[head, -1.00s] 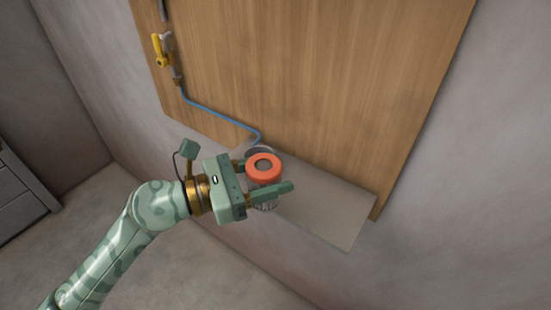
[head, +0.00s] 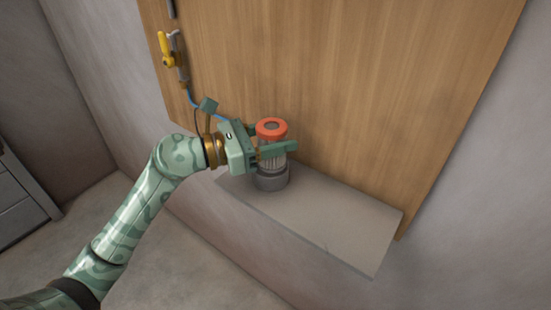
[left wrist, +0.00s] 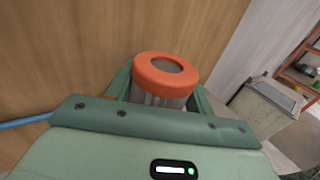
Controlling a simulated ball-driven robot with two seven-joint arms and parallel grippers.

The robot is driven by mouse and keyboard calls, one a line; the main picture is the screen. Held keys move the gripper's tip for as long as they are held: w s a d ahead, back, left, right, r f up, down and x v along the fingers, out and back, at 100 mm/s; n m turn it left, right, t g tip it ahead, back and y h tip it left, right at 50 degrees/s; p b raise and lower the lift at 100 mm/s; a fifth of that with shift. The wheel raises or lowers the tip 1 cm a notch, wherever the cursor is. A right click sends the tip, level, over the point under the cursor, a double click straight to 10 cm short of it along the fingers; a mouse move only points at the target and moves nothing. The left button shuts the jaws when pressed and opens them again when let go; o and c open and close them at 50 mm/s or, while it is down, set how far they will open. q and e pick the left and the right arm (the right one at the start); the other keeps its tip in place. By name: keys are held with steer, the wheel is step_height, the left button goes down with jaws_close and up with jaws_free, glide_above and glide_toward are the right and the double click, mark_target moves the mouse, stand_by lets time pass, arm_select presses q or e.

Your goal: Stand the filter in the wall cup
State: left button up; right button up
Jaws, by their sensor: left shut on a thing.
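The filter (head: 271,158) has a pale pleated body and an orange-red ring cap; it is upright. In the left wrist view the filter (left wrist: 166,76) sits between the fingers, its lower part hidden by my gripper. My left gripper (head: 277,150) is shut on the filter's body below the cap. The grey round wall cup (head: 271,181) is right under the filter, by the ledge. The filter's lower end meets the cup's mouth in the head view; I cannot tell how deep it sits. My right gripper is not in view.
A grey ledge (head: 335,218) runs right from the cup along the wooden panel (head: 350,80); its top is clear. A yellow-handled valve (head: 166,50) with a blue hose (head: 192,100) is on the panel's left. Grey drawers (head: 20,205) stand far left.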

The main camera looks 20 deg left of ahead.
arm_select(q)
steer(key=shift+w+a+f, duration=0.15)
steer(key=shift+w+f, duration=0.3)
steer(key=shift+f, duration=0.2)
steer(key=f, duration=0.1)
steer(key=f+b, duration=0.1)
steer(key=shift+w+a+f, duration=0.15)
steer(key=shift+w+f, duration=0.1)
steer(key=shift+f, duration=0.15)
steer(key=shift+f+b, duration=0.3)
steer(key=shift+f, duration=0.05)
steer(key=shift+f, duration=0.35)
steer(key=o, duration=1)
steer(key=shift+r, duration=0.1)
